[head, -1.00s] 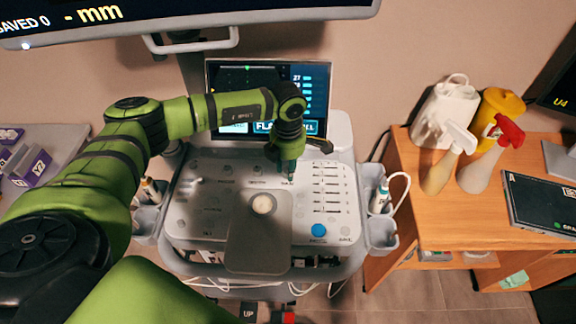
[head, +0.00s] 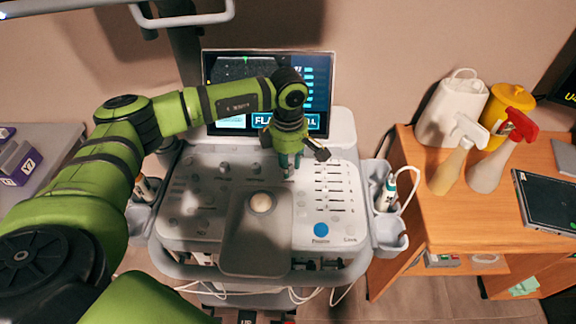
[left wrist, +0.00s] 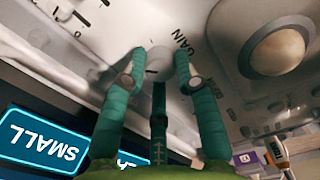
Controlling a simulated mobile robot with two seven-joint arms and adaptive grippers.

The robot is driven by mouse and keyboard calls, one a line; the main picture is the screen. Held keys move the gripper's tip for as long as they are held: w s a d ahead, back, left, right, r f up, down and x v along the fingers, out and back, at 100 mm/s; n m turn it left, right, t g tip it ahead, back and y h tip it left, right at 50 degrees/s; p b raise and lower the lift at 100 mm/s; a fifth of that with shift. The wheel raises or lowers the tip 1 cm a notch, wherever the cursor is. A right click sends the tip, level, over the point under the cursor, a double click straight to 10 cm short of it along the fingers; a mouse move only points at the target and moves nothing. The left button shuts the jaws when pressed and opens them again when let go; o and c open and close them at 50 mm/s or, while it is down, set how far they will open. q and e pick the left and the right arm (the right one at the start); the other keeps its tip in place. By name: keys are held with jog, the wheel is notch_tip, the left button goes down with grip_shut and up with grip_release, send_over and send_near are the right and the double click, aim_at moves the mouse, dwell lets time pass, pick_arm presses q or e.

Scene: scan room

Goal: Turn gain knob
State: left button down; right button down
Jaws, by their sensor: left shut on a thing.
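The grey control console (head: 190,225) stands below a small screen, with knobs along its upper row, sliders to the right and a trackball in the middle. My left gripper (head: 290,166) reaches down onto the upper row, just left of the sliders. In the left wrist view its two green fingers (left wrist: 160,66) are on either side of the pale gain knob (left wrist: 157,62), beside the printed word GAIN, and are shut on it. In the head view the fingers mostly hide this knob. My right gripper is not in view.
The console's screen (head: 235,75) stands close behind my left arm. A probe (head: 388,190) with a white cable hangs in the right side holder. On the right, a wooden cabinet (head: 440,215) carries spray bottles (head: 458,155) and a tablet. Purple boxes (head: 18,160) lie at left.

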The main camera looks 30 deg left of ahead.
pick_arm(q)
jog(key=shift+d, duration=0.1)
dwell(0.3)
jog(key=c, duration=0.9)
grip_release()
jog(key=shift+c, duration=0.2)
notch_tip(320, 180, up, 12)
